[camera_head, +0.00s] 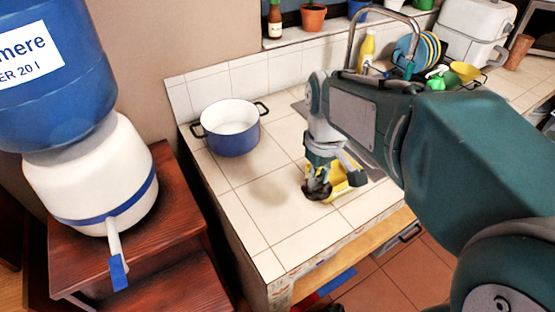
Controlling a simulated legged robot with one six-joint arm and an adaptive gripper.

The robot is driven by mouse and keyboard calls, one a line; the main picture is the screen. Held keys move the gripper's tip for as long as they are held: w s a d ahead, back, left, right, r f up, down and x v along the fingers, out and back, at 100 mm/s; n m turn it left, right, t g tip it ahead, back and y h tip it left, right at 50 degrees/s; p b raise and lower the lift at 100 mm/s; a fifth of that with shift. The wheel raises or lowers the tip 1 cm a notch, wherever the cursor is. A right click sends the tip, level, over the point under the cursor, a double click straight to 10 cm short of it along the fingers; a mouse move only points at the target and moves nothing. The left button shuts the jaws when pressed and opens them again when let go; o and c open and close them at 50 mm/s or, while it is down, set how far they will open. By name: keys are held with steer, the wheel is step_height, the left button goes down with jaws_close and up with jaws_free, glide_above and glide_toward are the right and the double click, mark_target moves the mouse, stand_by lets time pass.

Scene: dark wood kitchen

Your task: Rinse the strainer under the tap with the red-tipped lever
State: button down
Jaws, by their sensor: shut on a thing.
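My gripper (318,188) is low over the tiled counter, shut on a yellow object (343,184) that looks like the strainer. The gripper and wrist hide part of it, so its full shape and any gap to the counter are unclear. A tall chrome tap (352,36) with a curved spout rises at the back, behind my arm. My arm hides its lower part, and I see no red-tipped lever. A white dispenser (92,172) under a blue water bottle (50,70) at the left has a blue-tipped lever (117,262).
A blue pot (231,130) stands on the counter (262,226) left of my gripper. Bottles, plates (418,52) and a yellow bowl-like thing (465,72) are at the back right. The counter's front left is clear. A wooden stand (172,240) is at the left.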

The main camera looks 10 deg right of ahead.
steer(key=w+f, duration=0.3)
steer(key=w, duration=0.1)
steer(key=w+a+f, duration=0.1)
steer(key=w+f, duration=0.2)
steer(key=w, duration=0.2)
steer(key=w+f, duration=0.4)
steer(key=shift+w+a, duration=0.2)
steer(key=shift+a, duration=0.1)
steer(key=shift+f, duration=1.45)
steer(key=c, duration=0.6)
jaws_free()
steer(key=shift+f, duration=0.1)
